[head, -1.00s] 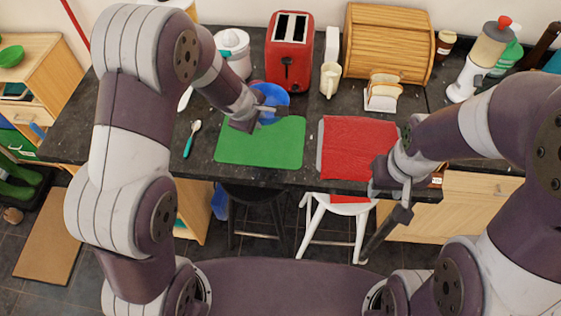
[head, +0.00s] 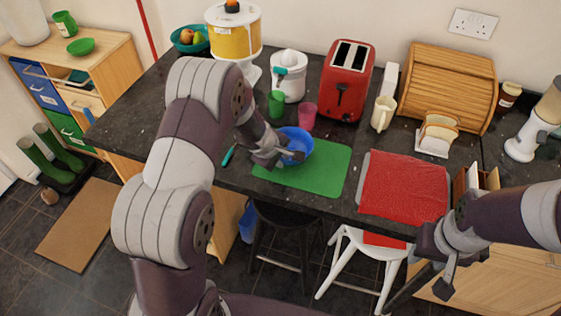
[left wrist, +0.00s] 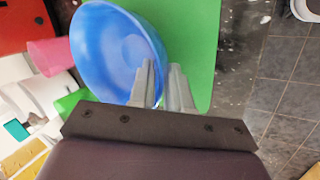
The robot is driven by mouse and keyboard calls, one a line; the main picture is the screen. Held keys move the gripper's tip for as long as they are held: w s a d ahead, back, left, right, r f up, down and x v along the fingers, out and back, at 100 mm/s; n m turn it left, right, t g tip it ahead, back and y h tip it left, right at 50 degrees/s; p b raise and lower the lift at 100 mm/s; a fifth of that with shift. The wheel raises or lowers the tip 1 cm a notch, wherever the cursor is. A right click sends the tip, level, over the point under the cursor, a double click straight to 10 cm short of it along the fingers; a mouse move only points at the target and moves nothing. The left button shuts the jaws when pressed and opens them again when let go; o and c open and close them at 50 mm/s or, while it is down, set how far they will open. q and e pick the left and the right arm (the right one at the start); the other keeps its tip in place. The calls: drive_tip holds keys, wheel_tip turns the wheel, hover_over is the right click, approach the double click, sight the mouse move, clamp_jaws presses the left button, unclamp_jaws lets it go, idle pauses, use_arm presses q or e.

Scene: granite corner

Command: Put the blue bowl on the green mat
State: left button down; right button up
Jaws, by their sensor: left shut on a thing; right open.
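The blue bowl (head: 301,142) overlaps the back-left part of the green mat (head: 325,176) in the head view. My left gripper (head: 286,158) is shut on its near rim. In the left wrist view, the bowl (left wrist: 105,45) sits left of the fingers (left wrist: 163,88), with its rim at the left finger and the green mat (left wrist: 200,40) behind. I cannot tell whether the bowl touches the mat or hangs just above it. My right gripper (head: 430,278) is open and empty, in front of the counter's edge at the right.
A red cloth (head: 404,187) lies right of the mat. A green cup (head: 276,104) and a pink cup (head: 307,115) stand behind the bowl, with a red toaster (head: 346,82) further back. A teal-handled utensil (head: 229,154) lies left, partly hidden. Stools stand below the counter.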

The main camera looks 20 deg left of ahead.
use_arm(q)
drive_tip(key=shift+w+f, duration=0.1)
drive_tip(key=shift+f, duration=0.05)
drive_tip(key=shift+f, duration=0.15)
drive_tip(key=c, duration=1.5)
unclamp_jaws()
drive_tip(key=o, duration=0.4)
